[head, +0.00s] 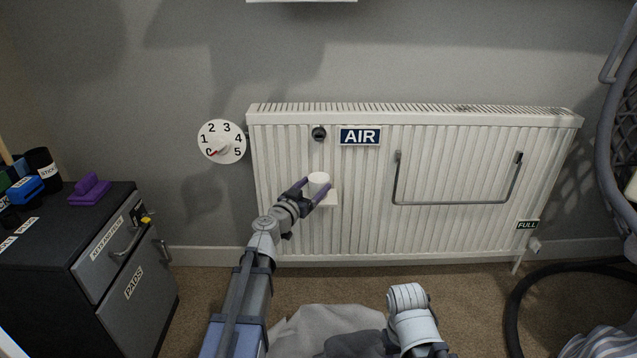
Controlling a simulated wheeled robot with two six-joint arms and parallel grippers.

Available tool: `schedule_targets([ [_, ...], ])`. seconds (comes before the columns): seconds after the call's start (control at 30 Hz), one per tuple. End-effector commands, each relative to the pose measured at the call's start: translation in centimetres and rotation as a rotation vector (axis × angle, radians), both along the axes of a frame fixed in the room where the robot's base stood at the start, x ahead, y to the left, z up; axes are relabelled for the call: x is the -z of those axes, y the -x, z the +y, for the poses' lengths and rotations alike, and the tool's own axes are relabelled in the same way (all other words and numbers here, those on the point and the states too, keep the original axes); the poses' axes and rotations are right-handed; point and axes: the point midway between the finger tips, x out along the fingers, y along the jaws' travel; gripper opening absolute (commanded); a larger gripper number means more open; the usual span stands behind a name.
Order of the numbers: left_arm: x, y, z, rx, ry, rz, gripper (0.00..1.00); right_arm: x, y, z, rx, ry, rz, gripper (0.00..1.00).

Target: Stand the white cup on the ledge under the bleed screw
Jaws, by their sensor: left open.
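The white cup (319,182) stands upright on a small white ledge (331,198) at the front of the radiator (450,165). The dark bleed screw (319,133) is on the radiator above the cup, beside the blue AIR sign (360,136). My left gripper (316,191) is open, with its purple-lined fingers around the lower part of the cup. I cannot tell whether the fingers touch it. My right arm shows at the bottom, but its gripper is not visible.
A numbered dial (222,141) is on the wall left of the radiator. A grey rail (452,203) spans its right front. A dark cabinet (75,235) with items on top stands at left. A black hose (517,310) and a grey cloth (325,325) lie on the floor.

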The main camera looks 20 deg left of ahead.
Motion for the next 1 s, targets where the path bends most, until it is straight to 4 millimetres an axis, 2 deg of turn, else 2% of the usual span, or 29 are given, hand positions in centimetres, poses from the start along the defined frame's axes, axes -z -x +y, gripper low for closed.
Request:
schedule_targets([
  [0.03, 0.0, 1.7, 0.2, -0.001, 0.0, 0.0, 0.79, 0.0, 0.0, 0.0, 0.0, 0.0, 0.0, 0.5],
  [0.1, 0.0, 3.1, 0.6, -0.002, 0.0, 0.0, 0.79, 0.0, 0.0, 0.0, 0.0, 0.0, 0.0, 0.5],
  [0.3, 0.0, 6.5, 1.4, -0.001, 0.0, 0.0, 0.79, 0.0, 0.0, 0.0, 0.0, 0.0, 0.0, 0.5],
  [0.4, 0.0, 7.6, 1.7, 0.0, 0.0, 0.0, 0.79, 0.0, 0.0, 0.0, 0.0, 0.0, 0.0, 0.5],
  [0.6, 0.0, 8.5, 2.0, 0.0, 0.0, 0.0, 0.79, 0.0, 0.0, 0.0, 0.0, 0.0, 0.0, 0.5],
  [0.87, 0.0, 8.5, 2.0, 0.001, 0.0, 0.0, 0.79, 0.0, 0.0, 0.0, 0.0, 0.0, 0.0, 0.5],
  [0.93, 0.1, 8.5, 1.5, 0.015, 0.0, 0.006, 0.79, 0.0, 0.0, 0.0, 0.0, 0.0, 0.0, 0.5],
  [1.0, 0.7, 8.7, -0.5, 0.064, -0.003, 0.032, 0.79, 0.0, 0.0, 0.0, 0.0, 0.0, 0.0, 0.5],
])
